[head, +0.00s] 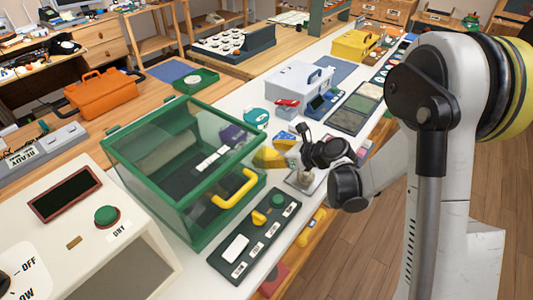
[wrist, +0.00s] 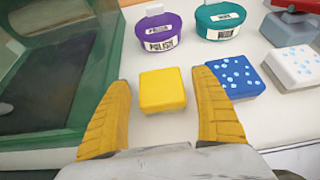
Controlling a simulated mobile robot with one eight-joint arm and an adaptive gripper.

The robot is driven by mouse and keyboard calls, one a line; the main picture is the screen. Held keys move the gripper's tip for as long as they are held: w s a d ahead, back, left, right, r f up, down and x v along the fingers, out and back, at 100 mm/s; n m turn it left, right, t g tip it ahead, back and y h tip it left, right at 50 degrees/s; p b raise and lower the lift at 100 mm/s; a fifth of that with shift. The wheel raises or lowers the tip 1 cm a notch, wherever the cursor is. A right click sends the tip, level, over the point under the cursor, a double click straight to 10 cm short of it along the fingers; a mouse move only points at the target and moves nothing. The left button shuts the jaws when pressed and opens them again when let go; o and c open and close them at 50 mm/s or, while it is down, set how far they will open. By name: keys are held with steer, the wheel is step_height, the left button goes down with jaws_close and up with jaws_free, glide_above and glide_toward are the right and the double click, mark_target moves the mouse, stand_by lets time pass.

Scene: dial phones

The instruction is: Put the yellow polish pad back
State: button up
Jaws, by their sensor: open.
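The yellow polish pad (wrist: 162,90) lies on the white bench top in the wrist view, in front of a purple tin labelled POLISH (wrist: 160,35). My gripper (wrist: 164,92) is open, with its yellow fingers on either side of the pad. A gap shows on both sides, wider on the left. The right finger is close to a blue dotted pad (wrist: 236,77). In the head view my gripper (head: 275,152) is low over the bench, beside the green-framed glass box (head: 254,146). I cannot make out the yellow pad there.
A teal tin (wrist: 217,20) stands right of the purple one, and a white dotted pad (wrist: 295,66) lies further right. The glass box's green frame (wrist: 112,50) is close on the left. A dark control panel (head: 257,232) lies in front of the box.

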steer(key=p+v, duration=0.4)
steer(key=v, duration=0.7)
steer(key=shift+s+d+r, duration=0.15)
steer(key=shift+r, duration=0.05)
steer(key=s+d+r+n+h, duration=0.3)
steer(key=s+r+n, duration=0.1)
steer(key=s+n, duration=0.3)
steer(key=s+d+r+n+h, duration=0.3)
steer(key=s+n, duration=0.3)
steer(key=n, duration=0.4)
steer(key=s+d+r+n+h, duration=0.3)
steer(key=s+d+r+n, duration=0.1)
steer(key=s+n, duration=0.3)
steer(key=shift+s+r+n+h, duration=0.3)
steer(key=shift+r+n, duration=0.05)
steer(key=shift+n, duration=0.45)
